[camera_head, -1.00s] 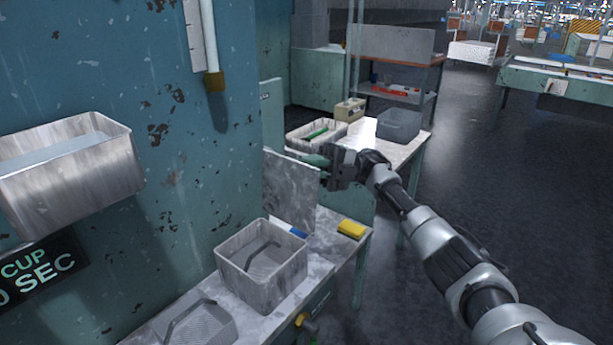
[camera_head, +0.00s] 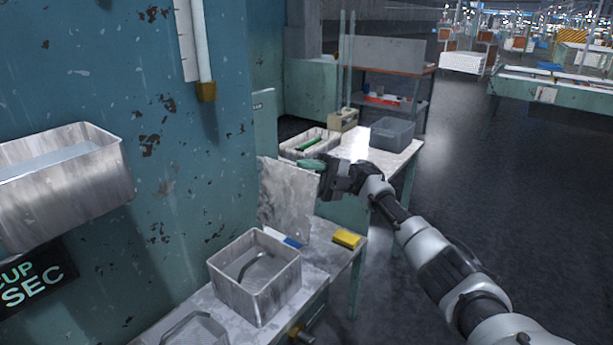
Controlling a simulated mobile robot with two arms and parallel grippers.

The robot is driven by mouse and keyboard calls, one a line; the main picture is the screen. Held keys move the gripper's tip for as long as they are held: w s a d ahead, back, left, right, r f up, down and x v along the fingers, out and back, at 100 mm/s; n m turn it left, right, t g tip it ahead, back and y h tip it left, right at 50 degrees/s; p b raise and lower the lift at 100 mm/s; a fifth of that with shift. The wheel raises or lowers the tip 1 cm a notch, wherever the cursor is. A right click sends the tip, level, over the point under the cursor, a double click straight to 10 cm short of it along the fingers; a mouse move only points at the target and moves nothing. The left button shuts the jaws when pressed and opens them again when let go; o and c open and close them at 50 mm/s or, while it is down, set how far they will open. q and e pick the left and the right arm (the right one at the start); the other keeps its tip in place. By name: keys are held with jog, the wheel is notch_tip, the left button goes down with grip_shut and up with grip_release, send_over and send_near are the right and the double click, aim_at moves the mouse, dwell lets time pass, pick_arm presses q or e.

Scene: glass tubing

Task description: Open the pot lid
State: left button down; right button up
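A worn grey metal panel, apparently the lid (camera_head: 285,198), stands upright on the bench behind an open metal pot (camera_head: 256,292). A dark curved handle shows inside the pot. A green grip (camera_head: 311,164) lies at the panel's top edge. My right gripper (camera_head: 326,177) is beside the panel's upper right corner, at the right end of the green grip. Its fingers are dark and small, and I cannot tell whether they are closed on the grip. My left gripper is out of view.
A yellow block (camera_head: 347,239) and a blue item (camera_head: 292,242) lie on the bench. A metal box on the left (camera_head: 65,190) is at the blue wall. Behind my gripper, a table carries a grey bin (camera_head: 393,134) and a metal tray (camera_head: 297,146). Open floor is at right.

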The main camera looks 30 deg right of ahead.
jog(key=b+v, duration=0.6)
jog(key=v, duration=0.5)
jog(key=shift+a, duration=0.1)
dwell(0.4)
